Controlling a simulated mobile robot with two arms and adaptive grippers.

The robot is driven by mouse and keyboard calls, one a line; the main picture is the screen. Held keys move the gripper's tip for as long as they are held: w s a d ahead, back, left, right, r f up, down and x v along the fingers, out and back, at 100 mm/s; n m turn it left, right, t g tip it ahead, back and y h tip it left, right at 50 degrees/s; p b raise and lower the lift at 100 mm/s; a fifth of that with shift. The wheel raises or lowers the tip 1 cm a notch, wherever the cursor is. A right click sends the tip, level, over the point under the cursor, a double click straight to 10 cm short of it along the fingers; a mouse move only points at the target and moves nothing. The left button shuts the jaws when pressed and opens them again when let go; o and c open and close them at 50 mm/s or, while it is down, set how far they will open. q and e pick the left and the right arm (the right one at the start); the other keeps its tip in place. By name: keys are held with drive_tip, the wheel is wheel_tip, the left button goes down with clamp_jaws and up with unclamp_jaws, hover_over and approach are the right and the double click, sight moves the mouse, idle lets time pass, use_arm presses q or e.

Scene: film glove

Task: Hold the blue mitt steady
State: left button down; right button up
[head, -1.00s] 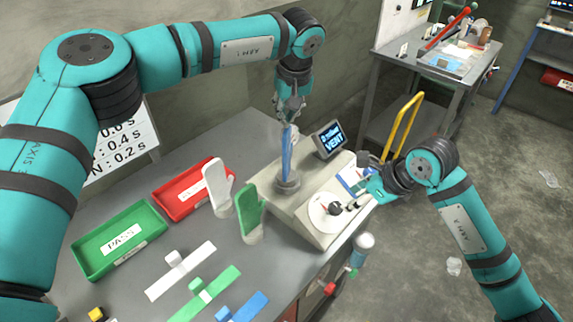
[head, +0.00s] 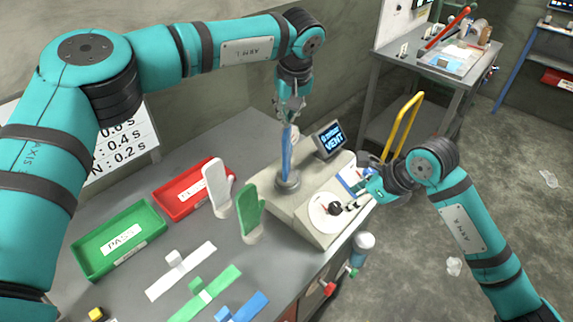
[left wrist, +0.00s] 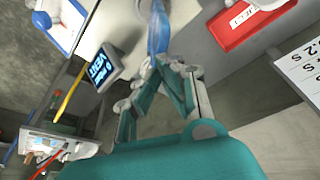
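The blue mitt (head: 287,152) stands upright on a round grey mount (head: 287,182) on the test machine. It also shows at the top of the left wrist view (left wrist: 158,30). My left gripper (head: 289,117) points down at the mitt's upper end, its fingers closed in on the tip; the fingers partly hide the tip. My right gripper (head: 354,206) is at the machine's right side, beside the black knob (head: 334,208) on the white round dial (head: 322,215). Its fingers are too small to tell whether they hold the knob.
The machine's screen (head: 331,139) reads "VENT". A white mitt (head: 216,188) and a green mitt (head: 249,213) stand left of the machine. A red tray (head: 172,206) and a green PASS tray (head: 88,259) lie farther left. Coloured strips lie in front.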

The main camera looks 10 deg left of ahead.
use_arm(q)
drive_tip(key=shift+f, duration=0.2)
drive_tip(key=shift+f, duration=0.15)
drive_tip(key=shift+s+f, duration=0.2)
drive_tip(key=shift+f, duration=0.75)
idle(6.0)
